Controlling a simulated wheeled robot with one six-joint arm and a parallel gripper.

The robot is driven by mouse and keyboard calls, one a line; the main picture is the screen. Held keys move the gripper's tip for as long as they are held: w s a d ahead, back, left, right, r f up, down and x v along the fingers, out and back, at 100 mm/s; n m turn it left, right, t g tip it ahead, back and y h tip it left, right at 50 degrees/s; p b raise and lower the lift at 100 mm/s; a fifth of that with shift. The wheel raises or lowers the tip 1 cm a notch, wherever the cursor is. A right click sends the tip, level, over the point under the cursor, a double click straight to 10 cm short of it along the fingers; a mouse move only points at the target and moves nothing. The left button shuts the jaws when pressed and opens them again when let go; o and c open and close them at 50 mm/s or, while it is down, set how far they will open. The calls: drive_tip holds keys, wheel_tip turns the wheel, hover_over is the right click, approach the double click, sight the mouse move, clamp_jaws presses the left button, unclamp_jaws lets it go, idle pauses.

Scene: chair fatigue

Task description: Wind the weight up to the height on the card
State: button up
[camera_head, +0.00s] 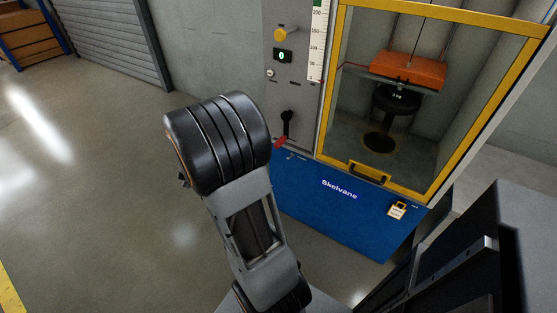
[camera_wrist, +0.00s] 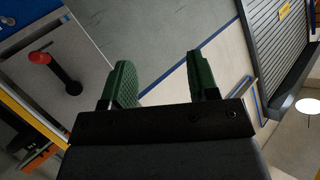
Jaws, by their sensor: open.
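The orange weight (camera_head: 408,70) hangs inside the yellow-framed cabinet, just above a black round seat (camera_head: 396,100) on a post; whether they touch is hard to tell. A white scale (camera_head: 318,40) stands left of the window, and a thin red line runs from the weight toward it. A black crank (camera_head: 287,124) with a red knob (camera_head: 280,142) is on the grey panel. In the wrist view the red knob (camera_wrist: 40,58) and the crank (camera_wrist: 64,74) lie left of my gripper (camera_wrist: 162,78), which is open and empty. A small tag (camera_head: 397,211), its writing unreadable, hangs on the blue base.
The grey panel also carries a yellow knob (camera_head: 281,35) and a display (camera_head: 283,56) reading 0. The cabinet door has a yellow handle (camera_head: 369,173). A roller shutter (camera_head: 108,38) and shelving (camera_head: 25,38) stand far left. The floor left of the cabinet is clear.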

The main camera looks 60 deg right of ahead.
drive_tip(key=s+d+f+m+g+h+b, duration=0.3)
drive_tip(key=s+d+f+m+g+h, duration=0.15)
drive_tip(key=d+f, duration=0.35)
drive_tip(key=m+g+h+b, duration=0.3)
drive_tip(key=g+h, duration=0.1)
drive_tip(key=g, duration=0.1)
approach(276, 147)
drive_tip(key=d+b, duration=0.2)
drive_tip(key=d, duration=0.9)
drive_tip(key=shift+w+f, duration=0.1)
drive_tip(key=shift+w, duration=0.05)
drive_tip(key=shift+d+b, duration=0.3)
drive_tip(key=shift+d, duration=0.55)
clamp_jaws()
